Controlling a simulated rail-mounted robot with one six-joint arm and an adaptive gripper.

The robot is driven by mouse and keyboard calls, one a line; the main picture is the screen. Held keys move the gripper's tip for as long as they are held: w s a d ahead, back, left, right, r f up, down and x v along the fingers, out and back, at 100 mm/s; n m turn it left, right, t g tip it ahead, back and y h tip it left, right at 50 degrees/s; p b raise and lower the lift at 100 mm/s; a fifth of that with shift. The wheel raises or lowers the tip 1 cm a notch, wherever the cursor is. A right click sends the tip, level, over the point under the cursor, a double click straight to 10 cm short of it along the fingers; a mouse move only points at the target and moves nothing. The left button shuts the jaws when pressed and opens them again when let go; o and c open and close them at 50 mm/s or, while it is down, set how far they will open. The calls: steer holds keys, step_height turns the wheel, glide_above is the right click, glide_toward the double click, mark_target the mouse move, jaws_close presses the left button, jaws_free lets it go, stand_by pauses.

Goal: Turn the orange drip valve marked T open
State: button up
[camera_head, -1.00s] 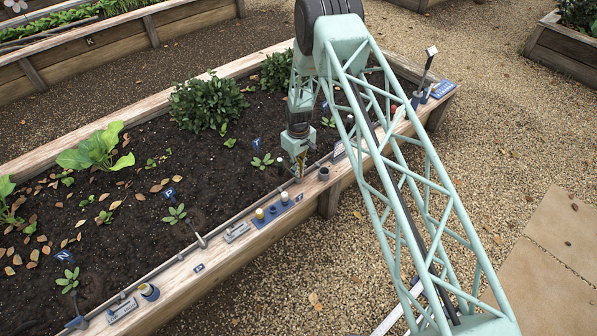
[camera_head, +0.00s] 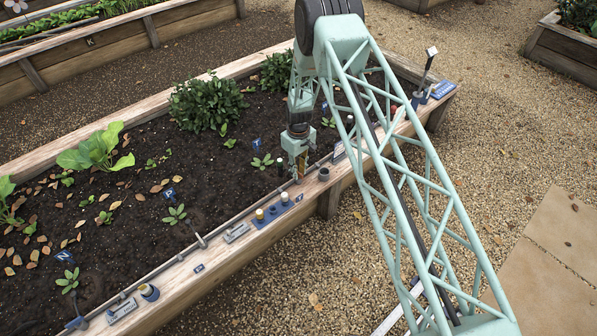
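My gripper (camera_head: 298,176) points down over the near rim of the raised bed, just beyond the drip line. Its fingertips are small and close together, and I cannot tell whether they are open or shut. A blue marker that appears to read T (camera_head: 257,144) stands in the soil left of my gripper, by a small seedling (camera_head: 262,162). The orange drip valve is not clearly visible. A small brownish-orange patch shows at my fingertips, but I cannot tell whether it is the valve or part of the gripper.
A drip pipe (camera_head: 220,224) runs along the wooden rim. On the rim are a blue base with yellowish knobs (camera_head: 272,211), a dark cup (camera_head: 324,174) and a grey plate (camera_head: 237,233). Markers P (camera_head: 169,194) and N (camera_head: 65,257) stand leftward. Gravel (camera_head: 345,265) lies in front.

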steer(key=shift+r, duration=0.2)
step_height(320, 180, up, 12)
steer(key=shift+f, duration=0.2)
stand_by(0.6)
stand_by(0.5)
